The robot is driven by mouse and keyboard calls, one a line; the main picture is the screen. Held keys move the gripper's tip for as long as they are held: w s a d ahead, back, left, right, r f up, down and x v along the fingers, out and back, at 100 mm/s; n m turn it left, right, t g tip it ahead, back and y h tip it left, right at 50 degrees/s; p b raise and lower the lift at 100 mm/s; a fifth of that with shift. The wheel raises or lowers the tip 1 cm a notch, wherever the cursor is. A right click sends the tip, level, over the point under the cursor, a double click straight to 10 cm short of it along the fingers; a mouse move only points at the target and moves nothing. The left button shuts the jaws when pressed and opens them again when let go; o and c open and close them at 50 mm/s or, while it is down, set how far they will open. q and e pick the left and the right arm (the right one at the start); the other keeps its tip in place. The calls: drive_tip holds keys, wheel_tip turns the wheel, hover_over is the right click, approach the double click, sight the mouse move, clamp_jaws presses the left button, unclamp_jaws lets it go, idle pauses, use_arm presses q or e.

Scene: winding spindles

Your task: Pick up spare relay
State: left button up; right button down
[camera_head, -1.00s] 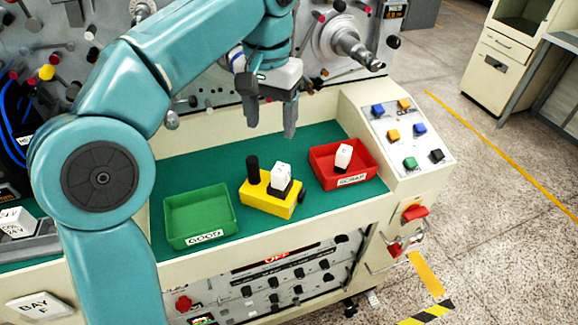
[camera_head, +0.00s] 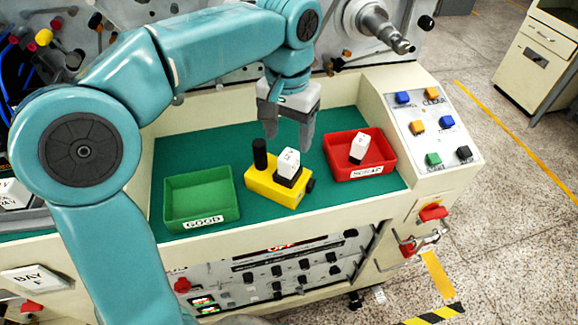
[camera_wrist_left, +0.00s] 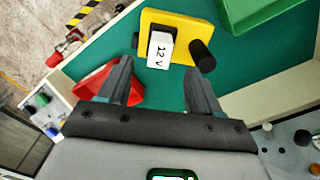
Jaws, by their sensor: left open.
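A white block-shaped relay (camera_head: 288,163) stands upright in the yellow fixture (camera_head: 262,184) on the green work surface. In the left wrist view this relay (camera_wrist_left: 161,50) reads "12 V". A second white relay (camera_head: 358,147) stands tilted in the red SCRAP tray (camera_head: 383,165). A third white block (camera_head: 12,192) shows partly at the left edge. I cannot tell which one is the spare. My left gripper (camera_head: 288,140) is open and empty, just above and behind the fixture's relay. In the left wrist view its fingers (camera_wrist_left: 158,75) point toward that relay, apart from it. My right gripper is not in view.
The green GOOD tray (camera_head: 185,187) left of the fixture is empty. A black post (camera_head: 260,153) rises from the fixture beside the relay. A button panel (camera_head: 433,128) is at the right, and a metal spindle (camera_head: 385,25) sticks out behind.

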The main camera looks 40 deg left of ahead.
sight(288, 155)
use_arm(q)
drive_tip(key=shift+d+f, duration=0.1)
drive_tip(key=shift+f, duration=0.35)
wheel_tip(288, 155, down, 4)
drive_tip(key=shift+r, duration=0.1)
drive_tip(key=shift+w+f, duration=0.1)
drive_tip(key=shift+f, duration=0.25)
drive_tip(key=shift+r, duration=0.1)
drive_tip(key=shift+c, duration=0.6)
drive_tip(key=c, duration=1)
drive_tip(key=shift+c, duration=0.2)
drive_tip(key=shift+r, duration=0.1)
